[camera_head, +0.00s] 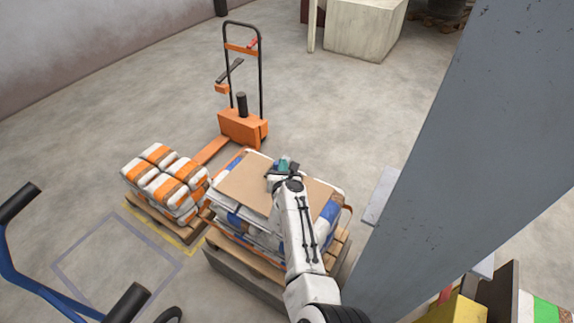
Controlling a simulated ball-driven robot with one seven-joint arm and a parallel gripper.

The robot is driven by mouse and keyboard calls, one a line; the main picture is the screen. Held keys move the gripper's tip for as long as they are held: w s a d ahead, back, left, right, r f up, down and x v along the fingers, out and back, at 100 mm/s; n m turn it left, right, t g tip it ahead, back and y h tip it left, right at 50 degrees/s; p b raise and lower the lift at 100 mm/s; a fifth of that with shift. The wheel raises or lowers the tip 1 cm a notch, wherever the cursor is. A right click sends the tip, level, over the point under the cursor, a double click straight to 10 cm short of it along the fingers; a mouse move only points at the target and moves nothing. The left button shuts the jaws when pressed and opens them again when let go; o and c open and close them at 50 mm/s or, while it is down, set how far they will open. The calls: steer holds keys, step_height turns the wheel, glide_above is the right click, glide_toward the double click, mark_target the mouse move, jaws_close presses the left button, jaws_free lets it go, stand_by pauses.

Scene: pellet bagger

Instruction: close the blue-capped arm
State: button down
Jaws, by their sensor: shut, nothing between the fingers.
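I cannot make out a blue-capped arm for certain in this view. My gripper (283,168) is small and dark at the far end of my white arm. It is shut and empty, over the brown cardboard sheet (243,187) on top of a bag stack. A small teal patch shows beside the gripper, too small to identify. My arm hides part of the sheet and the stack. I cannot tell whether the gripper touches the sheet.
White-and-blue bags (329,212) lie under the sheet on a pallet. Orange-and-white bags (165,186) stand left of it, near an orange pallet stacker (243,127). A grey column (470,130) blocks the right. A blue hand truck (38,277) is at lower left.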

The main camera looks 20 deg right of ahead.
steer(key=s+r, duration=0.4)
steer(key=s, duration=0.1)
steer(key=shift+s+a, duration=0.2)
steer(key=shift+a, duration=0.15)
stand_by(0.6)
